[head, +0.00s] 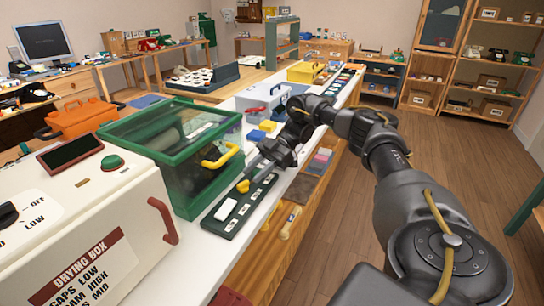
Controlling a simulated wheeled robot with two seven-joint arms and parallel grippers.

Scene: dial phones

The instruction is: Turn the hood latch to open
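A clear hood with a green frame (150,140) stands on the white bench, its lid down. A yellow curved handle (220,156) is on its front face. My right gripper (258,168) is just right of the hood, pointing down-left near the knob. Its fingers are small and dark, so its opening and any contact are unclear. My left gripper is not in view.
A white drying box (90,235) with a red handle stands left of the hood. An orange toolbox (82,118) is behind. Yellow and blue blocks (262,132) and a white case (262,100) lie farther along the bench. Open wooden floor (330,235) lies to the right.

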